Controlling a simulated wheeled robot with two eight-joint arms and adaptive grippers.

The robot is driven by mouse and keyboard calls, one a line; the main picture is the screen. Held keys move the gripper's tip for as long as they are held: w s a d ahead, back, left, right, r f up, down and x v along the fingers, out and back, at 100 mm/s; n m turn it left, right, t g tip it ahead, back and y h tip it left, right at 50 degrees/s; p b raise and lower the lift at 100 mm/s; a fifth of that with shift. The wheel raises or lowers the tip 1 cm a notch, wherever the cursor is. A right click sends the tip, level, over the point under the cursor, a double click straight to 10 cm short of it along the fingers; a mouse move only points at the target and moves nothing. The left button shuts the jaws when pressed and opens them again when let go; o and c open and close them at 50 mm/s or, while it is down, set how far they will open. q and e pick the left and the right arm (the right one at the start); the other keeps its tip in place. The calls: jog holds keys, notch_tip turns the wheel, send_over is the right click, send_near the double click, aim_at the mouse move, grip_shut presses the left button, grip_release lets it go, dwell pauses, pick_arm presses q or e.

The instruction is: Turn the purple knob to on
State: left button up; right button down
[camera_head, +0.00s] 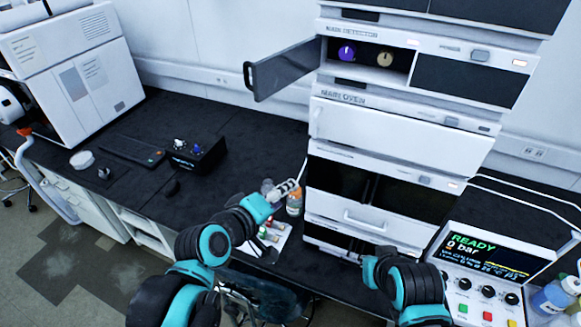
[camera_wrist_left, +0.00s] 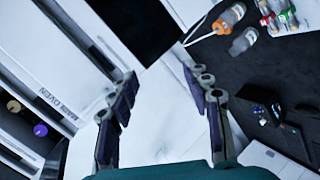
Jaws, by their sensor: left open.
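The purple knob (camera_head: 347,52) sits in the open upper bay of the stack labelled main detector, left of a tan knob (camera_head: 385,59). The bay's dark door (camera_head: 288,69) is swung out to the left. My left gripper (camera_head: 290,186) is in front of the stack's lower left side, well below the knob. In the left wrist view its fingers (camera_wrist_left: 161,78) are spread with nothing between them. The purple knob (camera_wrist_left: 40,130) shows there at the left edge, outside the fingers. My right arm is low at the front of the stack; its fingers do not show.
The main oven (camera_head: 400,130) is below the bay. Bottles (camera_head: 294,203) stand on the dark bench by the left gripper. A control box (camera_head: 485,270) reading READY is at the lower right. A black box (camera_head: 196,155) lies left; bench around it is mostly clear.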

pick_arm(q)
jog(key=n+t+p, duration=0.6)
jog(key=n+p, duration=1.3)
jog(key=n, duration=0.1)
send_near(346, 53)
jog(key=x, duration=0.4)
jog(key=shift+h, duration=0.3)
jog(key=x, duration=0.7)
jog(key=shift+w+f+p, duration=0.1)
jog(key=shift+w+p, duration=0.1)
jog(key=shift+p, duration=0.2)
jog(key=shift+c, duration=0.4)
grip_shut()
